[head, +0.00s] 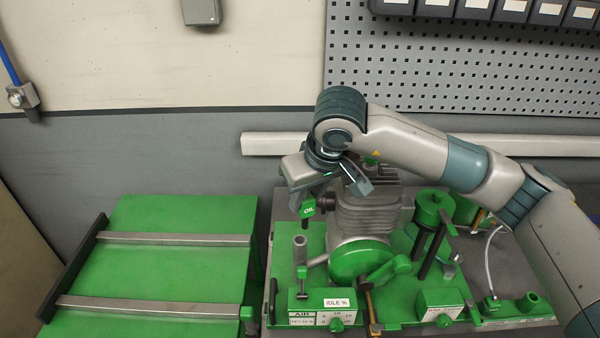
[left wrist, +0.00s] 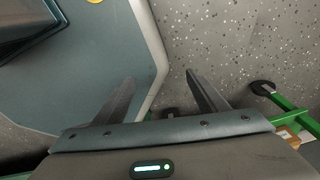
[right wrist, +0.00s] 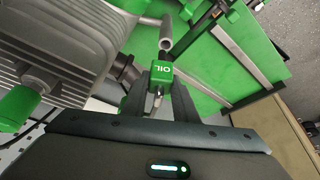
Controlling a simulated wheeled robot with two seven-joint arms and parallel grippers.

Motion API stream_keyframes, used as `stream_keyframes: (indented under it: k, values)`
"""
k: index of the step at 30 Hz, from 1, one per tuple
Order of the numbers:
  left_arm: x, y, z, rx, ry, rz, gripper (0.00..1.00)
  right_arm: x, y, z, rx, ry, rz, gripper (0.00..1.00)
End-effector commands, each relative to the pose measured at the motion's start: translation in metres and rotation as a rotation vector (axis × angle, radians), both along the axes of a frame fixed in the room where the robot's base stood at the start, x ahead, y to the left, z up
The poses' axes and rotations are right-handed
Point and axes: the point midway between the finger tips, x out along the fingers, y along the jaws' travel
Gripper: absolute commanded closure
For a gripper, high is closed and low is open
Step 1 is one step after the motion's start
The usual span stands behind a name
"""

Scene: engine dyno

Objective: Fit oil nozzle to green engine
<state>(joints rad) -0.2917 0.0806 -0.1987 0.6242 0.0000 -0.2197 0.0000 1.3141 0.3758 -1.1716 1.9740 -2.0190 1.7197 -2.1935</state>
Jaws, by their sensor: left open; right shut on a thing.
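The oil nozzle (head: 308,209) is a small green block marked OIL, with a metal part. My right gripper (right wrist: 160,88) is shut on it, and the nozzle (right wrist: 160,72) shows at its fingertips in the right wrist view. The green engine (head: 363,260) has a grey finned cylinder and stands on a green base. The nozzle is in the air left of the cylinder, beside a dark round port (head: 327,202). The port also shows in the right wrist view (right wrist: 126,70); nozzle and port look apart. My left gripper (left wrist: 160,92) is open and empty above a speckled floor.
An upright grey tube (head: 300,248) stands below the nozzle. A green table (head: 165,270) with two metal rails is at the left. A green canister (head: 433,203) and control boxes (head: 325,310) surround the engine. A pegboard (head: 470,65) is behind.

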Motion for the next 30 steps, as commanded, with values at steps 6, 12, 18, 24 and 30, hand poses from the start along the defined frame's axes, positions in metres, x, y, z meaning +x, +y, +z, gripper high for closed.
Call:
stream_keyframes:
  k: [6, 12, 18, 24, 30]
  values:
    - [-0.010, 0.000, 0.003, 0.001, 0.012, 0.000, 0.34, 0.000, 0.012, 0.007, -0.002, -0.002, 0.030, 0.96]
    - [-0.016, 0.001, 0.002, 0.001, 0.020, -0.001, 0.34, 0.000, 0.011, 0.007, -0.002, -0.002, 0.030, 0.96]
    - [-0.017, 0.000, 0.002, 0.001, 0.021, -0.002, 0.34, 0.000, 0.011, 0.004, -0.002, -0.001, 0.029, 0.96]
    - [-0.013, 0.000, 0.003, 0.000, 0.015, -0.002, 0.34, 0.000, 0.011, -0.006, -0.002, 0.000, 0.029, 0.96]
    - [-0.009, -0.001, 0.004, -0.001, 0.010, -0.002, 0.34, 0.000, 0.011, -0.022, -0.002, 0.000, 0.029, 0.96]
